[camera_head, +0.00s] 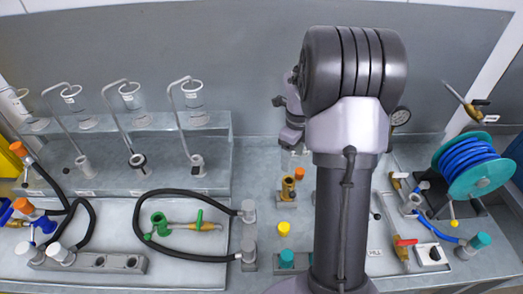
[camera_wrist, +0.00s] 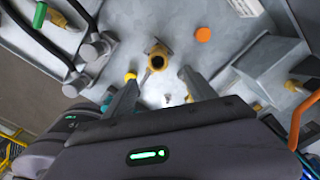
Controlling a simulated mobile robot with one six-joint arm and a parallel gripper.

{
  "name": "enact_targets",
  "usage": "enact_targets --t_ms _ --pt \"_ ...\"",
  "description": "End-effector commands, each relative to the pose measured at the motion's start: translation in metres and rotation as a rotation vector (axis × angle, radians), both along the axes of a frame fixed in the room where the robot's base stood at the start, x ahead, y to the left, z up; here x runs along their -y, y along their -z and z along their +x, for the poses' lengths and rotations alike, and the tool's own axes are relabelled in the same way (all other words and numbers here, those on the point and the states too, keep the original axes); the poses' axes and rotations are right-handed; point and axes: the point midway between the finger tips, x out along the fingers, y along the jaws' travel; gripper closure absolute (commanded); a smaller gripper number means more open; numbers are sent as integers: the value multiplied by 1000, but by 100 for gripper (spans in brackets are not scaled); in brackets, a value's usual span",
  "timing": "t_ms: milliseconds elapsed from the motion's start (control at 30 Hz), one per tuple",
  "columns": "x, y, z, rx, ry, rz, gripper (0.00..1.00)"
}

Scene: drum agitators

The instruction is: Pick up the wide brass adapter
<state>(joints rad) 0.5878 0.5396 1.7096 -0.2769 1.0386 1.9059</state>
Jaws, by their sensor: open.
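The wide brass adapter (camera_head: 288,188) appears to be the upright brass fitting on the bench, left of my arm column in the head view. In the wrist view the brass fitting (camera_wrist: 157,57) shows its dark open bore and lies just beyond the gap between my fingertips. My gripper (camera_wrist: 158,78) is open and empty, with one finger on each side of that gap. In the head view my gripper (camera_head: 292,152) hangs above and behind the adapter, partly hidden by my arm. I see no contact between fingers and adapter.
An orange cap (camera_head: 299,173) stands close behind the adapter; it shows in the wrist view (camera_wrist: 203,34). Yellow (camera_head: 283,228) and teal (camera_head: 286,257) caps stand in front. A black hose (camera_head: 180,193) with grey end fittings lies left. A blue hose reel (camera_head: 468,165) stands right.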

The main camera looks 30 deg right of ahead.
Motion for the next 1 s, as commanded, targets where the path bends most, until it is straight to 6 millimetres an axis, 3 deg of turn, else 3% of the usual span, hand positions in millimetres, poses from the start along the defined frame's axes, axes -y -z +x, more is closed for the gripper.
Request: enact_targets --t_ms 67,433,667,900,1000 --pt "3 7 -1 -6 23 1 35" --pt "2 110 -2 -8 23 3 35" --pt "1 133 0 -5 22 2 35" --pt "0 176 2 -5 22 2 35" --pt "0 177 3 -4 22 1 35"
